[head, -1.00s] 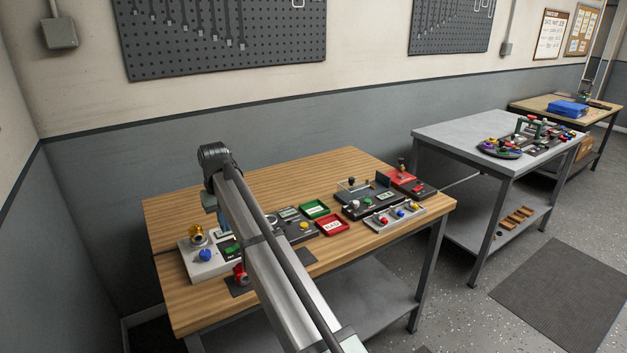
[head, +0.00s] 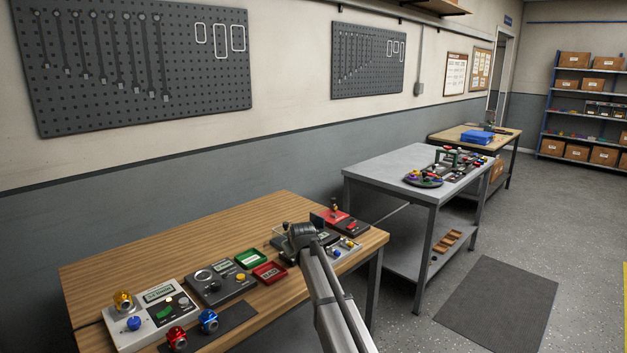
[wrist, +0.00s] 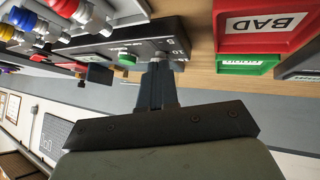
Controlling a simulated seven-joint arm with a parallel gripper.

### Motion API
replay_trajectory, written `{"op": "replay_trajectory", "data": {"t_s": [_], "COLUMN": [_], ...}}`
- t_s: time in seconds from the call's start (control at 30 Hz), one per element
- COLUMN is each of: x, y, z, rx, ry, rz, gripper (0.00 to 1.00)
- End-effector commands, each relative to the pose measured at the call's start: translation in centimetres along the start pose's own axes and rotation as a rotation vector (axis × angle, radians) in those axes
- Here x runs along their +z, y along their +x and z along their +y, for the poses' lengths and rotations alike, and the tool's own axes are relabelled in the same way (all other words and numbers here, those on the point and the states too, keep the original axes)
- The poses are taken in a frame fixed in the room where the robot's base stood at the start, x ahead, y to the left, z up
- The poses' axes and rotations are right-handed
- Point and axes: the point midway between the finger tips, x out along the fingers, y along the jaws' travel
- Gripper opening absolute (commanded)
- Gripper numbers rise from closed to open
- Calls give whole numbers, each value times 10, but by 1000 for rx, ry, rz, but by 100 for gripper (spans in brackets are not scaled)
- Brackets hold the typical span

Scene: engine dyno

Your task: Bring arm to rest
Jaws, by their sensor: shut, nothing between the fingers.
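My arm (head: 330,290) reaches over the right part of the wooden bench. In the head view my own arm link hides my gripper. In the wrist view my gripper (wrist: 157,72) is shut and empty, its fingers together. The fingertips appear in front of a dark panel box (wrist: 140,45) with a green knob (wrist: 127,60); I cannot tell whether they touch it. The red BAD tray (wrist: 262,27) and the green tray (wrist: 248,63) lie beside the fingers in that view.
On the wooden bench (head: 150,240) stand a light grey meter box (head: 155,313), a dark meter box (head: 219,283), and red (head: 177,337) and blue (head: 208,320) fittings. The bench's back left is clear. A grey table (head: 385,170) stands to the right.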

Motion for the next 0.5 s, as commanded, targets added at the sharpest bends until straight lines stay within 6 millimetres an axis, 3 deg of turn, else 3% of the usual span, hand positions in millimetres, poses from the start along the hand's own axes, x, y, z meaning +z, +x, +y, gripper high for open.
{"op": "replay_trajectory", "data": {"t_s": [0.03, 0.2, 0.3, 0.5], "x": [13, 42, 63, 121], "y": [1, 0, -4, -10], "z": [26, 104, 144, 200], "rx": [35, 153, 220, 315], "ry": [5, 1, -3, -2], "rz": [28, 129, 166, 151], "gripper": [0, 0, 0, 0]}}
